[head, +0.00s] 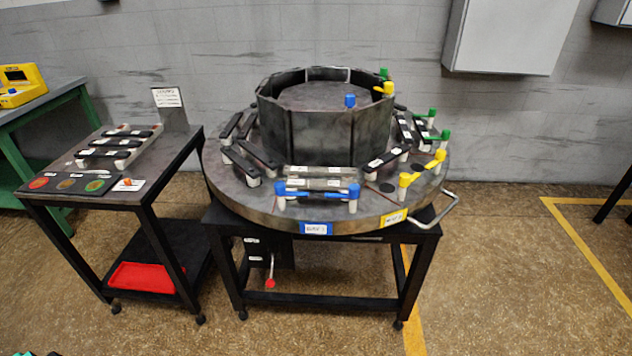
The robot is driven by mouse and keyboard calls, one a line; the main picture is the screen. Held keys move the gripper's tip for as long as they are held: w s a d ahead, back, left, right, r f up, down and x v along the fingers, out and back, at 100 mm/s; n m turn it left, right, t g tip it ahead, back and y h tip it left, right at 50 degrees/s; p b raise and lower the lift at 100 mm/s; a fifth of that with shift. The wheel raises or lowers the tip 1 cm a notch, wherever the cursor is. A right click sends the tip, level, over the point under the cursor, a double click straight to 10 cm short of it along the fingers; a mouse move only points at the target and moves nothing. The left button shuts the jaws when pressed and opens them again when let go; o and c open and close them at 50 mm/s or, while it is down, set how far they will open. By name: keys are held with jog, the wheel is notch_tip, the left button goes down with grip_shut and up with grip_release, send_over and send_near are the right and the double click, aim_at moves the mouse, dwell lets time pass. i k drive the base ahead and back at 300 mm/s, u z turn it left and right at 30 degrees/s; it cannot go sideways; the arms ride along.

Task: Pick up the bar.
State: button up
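Several bars are in view, and I cannot tell which one the task means. On the round turntable (262,212), a blue-ended bar (317,195) lies at the front on pale posts. Pale grey bars (318,171) lie just behind it. Dark bars lie on posts at the left (256,160) and right (384,160) of the ring. Yellow-capped posts (405,180) and green-capped posts (444,135) stand at the right. On the left cart, several dark bars (105,153) lie side by side on pale supports. My gripper is not in view.
A dark many-sided ring wall (300,135) stands in the middle of the turntable. A metal loop handle (447,208) sticks out at its right. The cart (66,165) has a red tray (147,277) on its lower shelf. The floor (520,290) in front and right is clear.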

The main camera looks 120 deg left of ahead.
aim_at(291, 183)
jog(key=u, duration=2.8)
jog(key=i, duration=1)
